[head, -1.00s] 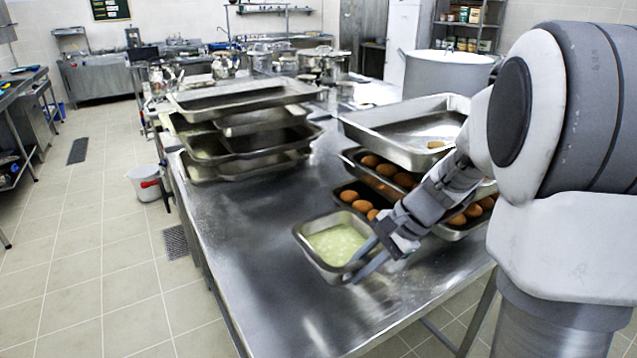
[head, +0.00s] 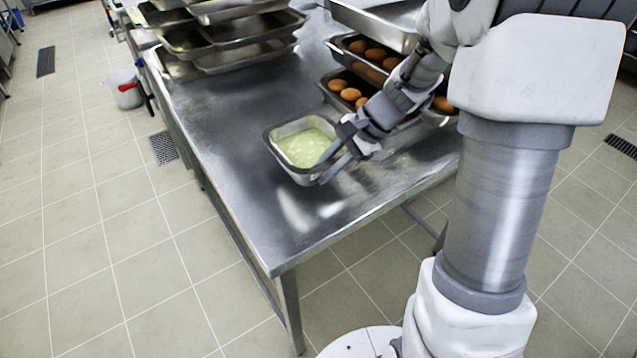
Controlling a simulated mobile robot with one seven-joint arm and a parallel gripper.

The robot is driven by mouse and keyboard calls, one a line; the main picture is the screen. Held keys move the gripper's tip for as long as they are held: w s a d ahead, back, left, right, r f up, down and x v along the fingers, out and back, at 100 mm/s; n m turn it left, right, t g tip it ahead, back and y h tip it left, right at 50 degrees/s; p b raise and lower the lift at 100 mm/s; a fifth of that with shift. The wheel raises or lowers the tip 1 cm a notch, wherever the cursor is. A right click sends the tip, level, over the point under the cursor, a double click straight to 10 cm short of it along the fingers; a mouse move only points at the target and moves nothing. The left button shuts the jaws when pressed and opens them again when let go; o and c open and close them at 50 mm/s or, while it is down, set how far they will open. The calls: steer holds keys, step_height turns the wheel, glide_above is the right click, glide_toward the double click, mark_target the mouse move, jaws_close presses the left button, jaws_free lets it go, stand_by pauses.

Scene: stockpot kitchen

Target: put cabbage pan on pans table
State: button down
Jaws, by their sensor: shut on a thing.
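The cabbage pan (head: 270,140) is a small square metal pan with pale green shredded cabbage (head: 305,148) in it. It is at the near part of the steel table (head: 250,215) in the head view. My gripper (head: 330,160) reaches in from the right and is shut on the pan's right side. The fingers hide part of that rim. I cannot tell whether the pan touches the table or is slightly above it.
Stacked empty metal trays (head: 245,55) stand at the table's back left. Trays with brown round items (head: 345,92) sit behind my gripper. The table's front left is bare. A white bucket (head: 125,90) stands on the tiled floor at the left.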

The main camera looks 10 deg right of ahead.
steer(key=shift+w+a+f, duration=0.35)
steer(key=shift+a, duration=0.25)
step_height(320, 180, down, 4)
steer(key=shift+f+b, duration=0.1)
steer(key=shift+b, duration=0.5)
steer(key=c, duration=0.8)
jaws_free()
steer(key=shift+o, duration=0.2)
